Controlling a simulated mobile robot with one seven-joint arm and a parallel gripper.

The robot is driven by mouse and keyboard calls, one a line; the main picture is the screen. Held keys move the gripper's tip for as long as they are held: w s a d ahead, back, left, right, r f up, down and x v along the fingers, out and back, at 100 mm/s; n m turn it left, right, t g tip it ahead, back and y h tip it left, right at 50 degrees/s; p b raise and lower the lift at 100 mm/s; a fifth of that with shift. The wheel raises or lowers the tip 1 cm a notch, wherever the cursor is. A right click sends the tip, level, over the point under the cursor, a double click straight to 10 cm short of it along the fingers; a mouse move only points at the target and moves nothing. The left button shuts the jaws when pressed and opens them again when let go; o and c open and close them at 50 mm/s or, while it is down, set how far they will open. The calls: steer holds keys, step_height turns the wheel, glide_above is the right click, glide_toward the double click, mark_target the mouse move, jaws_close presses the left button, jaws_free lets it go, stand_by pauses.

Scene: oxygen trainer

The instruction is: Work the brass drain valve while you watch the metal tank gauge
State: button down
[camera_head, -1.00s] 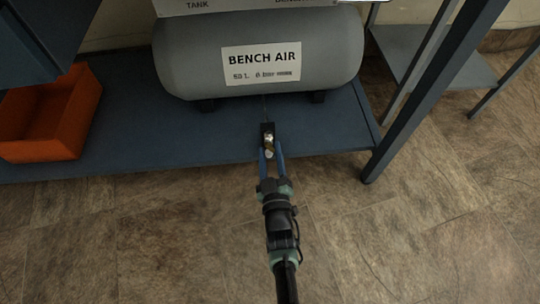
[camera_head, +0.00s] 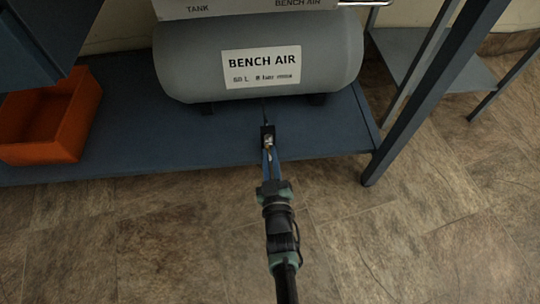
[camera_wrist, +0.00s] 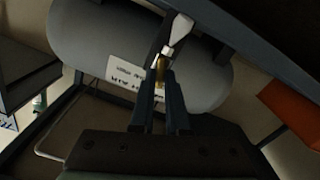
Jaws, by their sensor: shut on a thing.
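The brass drain valve (camera_head: 268,141) sits at the front of the lower shelf, below the grey tank (camera_head: 255,90) marked BENCH AIR. My gripper (camera_head: 269,154) reaches it from the front, its two blue fingers close together on it. In the wrist view the valve's brass body (camera_wrist: 160,68) shows between the fingertips (camera_wrist: 159,84), with a bright metal part and a pale, wedge-shaped piece beyond. The fingers hide part of the valve, so I cannot tell how far it is turned. The gauge is not in view; only a panel's lower edge labelled TANK (camera_head: 197,9) shows above.
The blue shelf (camera_head: 120,140) carries the tank and, at the left, an orange bin (camera_head: 48,125). A dark blue post (camera_head: 425,90) stands right of the tank. A low grey shelf (camera_head: 435,65) is farther right. The tiled floor in front is clear.

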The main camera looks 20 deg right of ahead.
steer(key=m, duration=0.4)
stand_by(0.3)
steer(key=c, duration=0.9)
jaws_free()
steer(key=shift+s, duration=0.15)
steer(key=p+v, duration=0.5)
steer(key=v, duration=0.7)
steer(key=shift+s+p, duration=0.4)
